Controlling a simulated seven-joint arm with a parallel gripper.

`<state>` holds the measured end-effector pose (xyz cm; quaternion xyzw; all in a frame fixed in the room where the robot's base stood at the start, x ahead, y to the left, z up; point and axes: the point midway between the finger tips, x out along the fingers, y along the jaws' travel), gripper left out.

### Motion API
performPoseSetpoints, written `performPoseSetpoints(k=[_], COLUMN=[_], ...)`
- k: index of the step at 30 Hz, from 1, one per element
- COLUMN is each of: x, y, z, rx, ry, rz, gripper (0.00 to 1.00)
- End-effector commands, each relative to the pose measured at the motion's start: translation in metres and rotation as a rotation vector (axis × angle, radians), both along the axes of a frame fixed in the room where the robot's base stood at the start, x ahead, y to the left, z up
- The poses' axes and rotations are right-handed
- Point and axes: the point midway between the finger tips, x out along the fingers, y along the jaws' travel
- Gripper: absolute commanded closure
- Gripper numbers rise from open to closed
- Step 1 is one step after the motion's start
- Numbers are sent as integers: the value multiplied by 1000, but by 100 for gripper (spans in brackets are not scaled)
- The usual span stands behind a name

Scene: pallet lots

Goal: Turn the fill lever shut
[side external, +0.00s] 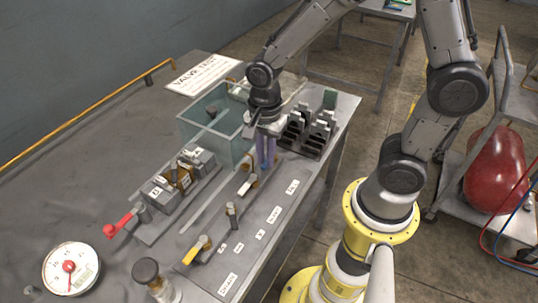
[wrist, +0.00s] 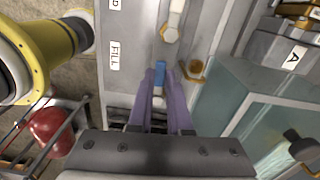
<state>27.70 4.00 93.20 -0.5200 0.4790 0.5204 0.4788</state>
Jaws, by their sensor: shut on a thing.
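My gripper (side external: 265,160) points down at the far end of the valve panel, beside the glass tank. Its two purple fingers (wrist: 168,85) are closed around a small blue handle, which I take to be the fill lever (wrist: 161,70). The FILL label (wrist: 114,55) is on the panel left of the fingers in the wrist view, and a label at the far end of the row shows in the side view (side external: 292,187). The fingers hide most of the lever, so I cannot tell its exact angle.
A white-handled lever (side external: 246,184) stands near my gripper, with a brass fitting (wrist: 195,70) close by. The glass tank (side external: 190,128) and a black rack (side external: 308,135) flank the fingers. Yellow (side external: 196,250) and red (side external: 119,223) levers are nearer the front.

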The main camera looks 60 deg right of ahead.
Motion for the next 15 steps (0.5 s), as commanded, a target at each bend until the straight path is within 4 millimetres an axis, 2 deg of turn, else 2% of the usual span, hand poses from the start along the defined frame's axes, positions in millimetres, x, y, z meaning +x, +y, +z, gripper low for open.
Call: performPoseSetpoints(k=[15], x=[5], y=[0], z=[1], rx=[-1], ry=[-4], rz=[-101], gripper=[100])
